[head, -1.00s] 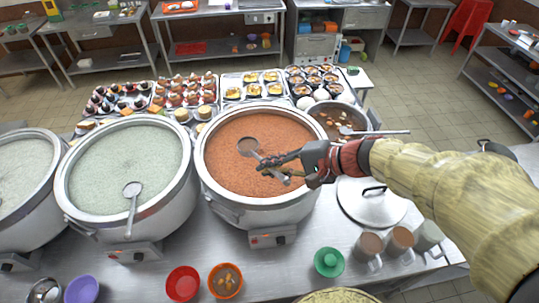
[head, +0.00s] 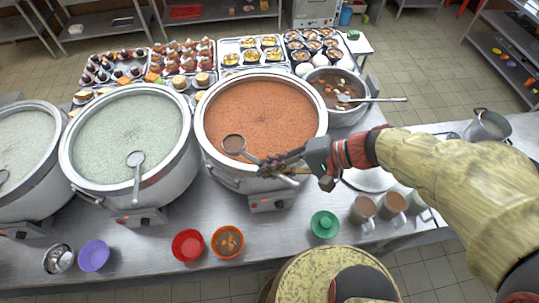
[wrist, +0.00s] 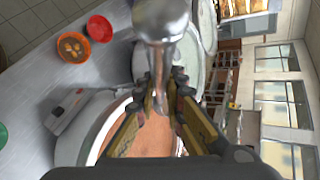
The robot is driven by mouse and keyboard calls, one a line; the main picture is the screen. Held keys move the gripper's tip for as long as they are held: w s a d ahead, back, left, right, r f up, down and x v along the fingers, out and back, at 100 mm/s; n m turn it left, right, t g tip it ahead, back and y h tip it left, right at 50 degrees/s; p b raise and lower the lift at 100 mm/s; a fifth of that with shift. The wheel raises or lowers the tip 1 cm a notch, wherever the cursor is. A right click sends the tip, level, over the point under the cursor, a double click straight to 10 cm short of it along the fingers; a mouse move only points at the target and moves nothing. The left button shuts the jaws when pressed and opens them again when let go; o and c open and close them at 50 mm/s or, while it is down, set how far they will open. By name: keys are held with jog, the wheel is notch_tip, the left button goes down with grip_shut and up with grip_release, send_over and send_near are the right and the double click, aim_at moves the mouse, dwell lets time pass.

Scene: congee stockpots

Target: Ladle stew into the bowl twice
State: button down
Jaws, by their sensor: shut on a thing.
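My gripper (head: 274,166) is shut on the handle of a metal ladle (head: 233,144), whose cup is over the near left rim of the large pot of orange-red food (head: 262,112). In the wrist view the ladle cup (wrist: 161,18) stands beyond the fingertips (wrist: 160,88); its contents cannot be made out clearly. A smaller pot (head: 338,92) at the back right holds brown stew with pale chunks and another ladle. On the counter in front, an orange bowl (head: 227,241) holds brown stew with chunks, and a red bowl (head: 187,245) beside it looks empty.
Two large pots of pale food (head: 127,135) stand at left. Purple (head: 93,254), metal and green (head: 325,224) bowls and several mugs (head: 363,210) line the front. A lid (head: 369,180) lies under my arm. Trays of food fill the back.

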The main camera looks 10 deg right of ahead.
jog(key=s+a+n+g+p, duration=0.1)
jog(key=s+n+g+p, duration=0.2)
jog(key=s, duration=0.9)
notch_tip(320, 180, down, 32)
jog(key=b, duration=2.6)
jog(key=shift+s+a+f+n+g, duration=0.2)
jog(key=shift+s+n+g, duration=0.1)
jog(key=shift+s, duration=0.15)
jog(key=shift+y, duration=0.3)
jog(key=shift+f, duration=0.1)
jog(key=shift+f+b, duration=0.5)
jog(key=shift+b, duration=0.1)
jog(key=shift+w+n+h, duration=0.2)
jog(key=shift+n+h, duration=0.45)
jog(key=shift+n, duration=0.15)
jog(key=shift+w+n+h, duration=0.15)
jog(key=shift+n+h, duration=0.5)
jog(key=shift+n, duration=0.15)
